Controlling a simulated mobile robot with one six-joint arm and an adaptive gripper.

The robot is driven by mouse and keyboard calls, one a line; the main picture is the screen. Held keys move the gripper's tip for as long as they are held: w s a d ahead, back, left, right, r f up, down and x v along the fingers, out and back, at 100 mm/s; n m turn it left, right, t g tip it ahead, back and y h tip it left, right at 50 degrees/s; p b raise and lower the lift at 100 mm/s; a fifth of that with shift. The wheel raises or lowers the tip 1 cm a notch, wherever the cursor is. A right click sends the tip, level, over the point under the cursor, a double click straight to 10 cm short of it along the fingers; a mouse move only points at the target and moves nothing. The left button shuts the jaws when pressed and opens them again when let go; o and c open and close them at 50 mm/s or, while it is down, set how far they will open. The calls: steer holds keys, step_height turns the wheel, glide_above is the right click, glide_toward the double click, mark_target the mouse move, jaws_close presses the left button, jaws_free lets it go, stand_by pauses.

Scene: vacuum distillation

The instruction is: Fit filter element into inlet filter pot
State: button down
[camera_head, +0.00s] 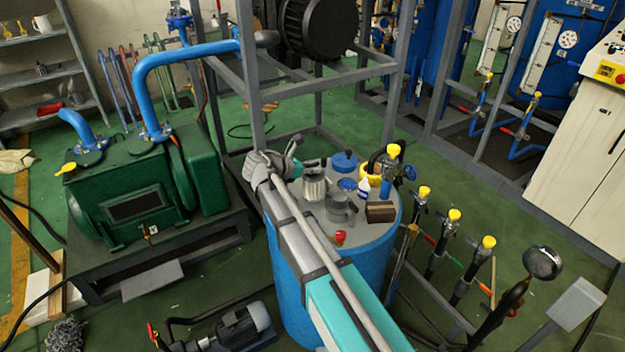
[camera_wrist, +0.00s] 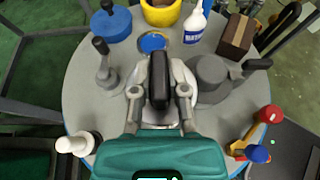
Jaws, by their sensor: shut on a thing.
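A silver ribbed cylinder (camera_head: 314,187), which looks like the filter element, is by my gripper (camera_head: 288,168) above the grey drum top. In the wrist view my gripper (camera_wrist: 159,92) is closed on an upright black grip (camera_wrist: 158,78), with a pale round body (camera_wrist: 180,80) below it. I cannot tell how far that body stands above the drum top. A grey pot (camera_head: 340,207) with a dark side handle is just right of the cylinder; it also shows in the wrist view (camera_wrist: 209,80). It may be the inlet filter pot.
A grey frame post (camera_head: 246,75) rises behind.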

mark_target(303, 177)
steer(key=shift+f, duration=0.1)
steer(key=shift+f+b, duration=1.85)
steer(key=shift+b, duration=0.1)
steer(key=c, duration=0.6)
jaws_free()
steer(key=shift+c, duration=0.2)
steer(key=shift+s+a+r+p, duration=0.3)
steer(key=shift+a+r+p, duration=0.05)
steer(key=shift+a, duration=0.1)
steer(key=p+v, duration=0.3)
steer(key=v, duration=0.6)
steer(key=shift+s+a+r+p, duration=0.15)
steer(key=shift+a+p, duration=0.15)
steer(key=shift+p, duration=0.05)
steer(key=shift+s+a+r, duration=0.15)
steer(key=shift+s+a, duration=0.2)
steer(key=shift+a, duration=0.1)
